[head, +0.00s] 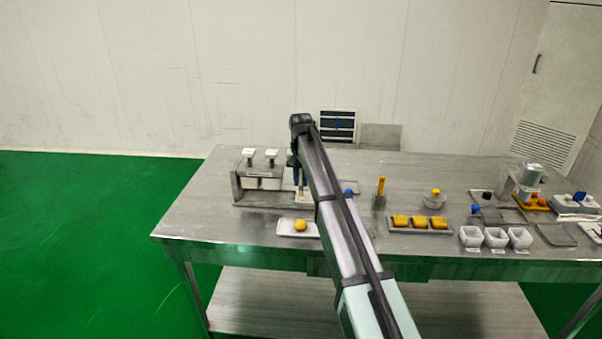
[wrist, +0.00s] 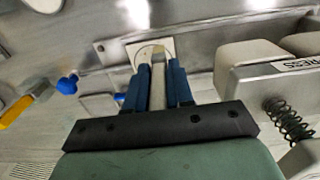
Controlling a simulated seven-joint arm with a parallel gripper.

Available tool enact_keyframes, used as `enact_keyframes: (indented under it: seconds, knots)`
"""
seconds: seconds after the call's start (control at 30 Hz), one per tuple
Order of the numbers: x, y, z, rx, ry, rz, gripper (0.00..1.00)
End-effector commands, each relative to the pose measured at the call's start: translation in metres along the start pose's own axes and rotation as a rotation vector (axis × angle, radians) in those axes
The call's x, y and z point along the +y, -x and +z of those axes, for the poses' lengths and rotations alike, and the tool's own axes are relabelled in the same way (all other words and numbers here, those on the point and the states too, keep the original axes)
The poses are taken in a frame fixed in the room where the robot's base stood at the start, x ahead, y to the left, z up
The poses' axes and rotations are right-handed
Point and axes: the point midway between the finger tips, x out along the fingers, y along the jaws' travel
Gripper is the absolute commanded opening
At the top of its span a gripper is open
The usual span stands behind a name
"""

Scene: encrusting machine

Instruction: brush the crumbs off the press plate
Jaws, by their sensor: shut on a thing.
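My gripper (head: 297,172) points down beside the press machine (head: 258,184). In the wrist view its blue fingers (wrist: 157,88) are shut on a slim pale tan thing, apparently the brush handle (wrist: 158,72). The far end of the brush is over a pale square plate (wrist: 139,50), apparently the press plate, which has a round outline on it. In the head view this plate (head: 304,199) is partly hidden by my arm and gripper. I cannot tell whether the bristles touch it. Crumbs are too small to make out.
The press body, marked PRESS (wrist: 285,75), and its spring (wrist: 287,122) stand close at the right in the wrist view. A white tray with a yellow ball (head: 300,226) lies in front. Yellow blocks (head: 420,221) and white cups (head: 495,238) stand to the right.

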Motion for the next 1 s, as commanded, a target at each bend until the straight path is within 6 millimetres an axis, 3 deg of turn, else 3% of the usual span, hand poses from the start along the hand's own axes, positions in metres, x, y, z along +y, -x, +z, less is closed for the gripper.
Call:
enact_keyframes:
  seconds: [0.2,0.77,1.0]
  knots:
    - [0.000,-0.023,0.001,-0.001,0.000,0.000,0.00]
    - [0.000,-0.024,-0.055,0.000,-0.001,0.000,0.00]
    - [0.001,-0.024,-0.028,0.000,0.000,0.000,0.00]
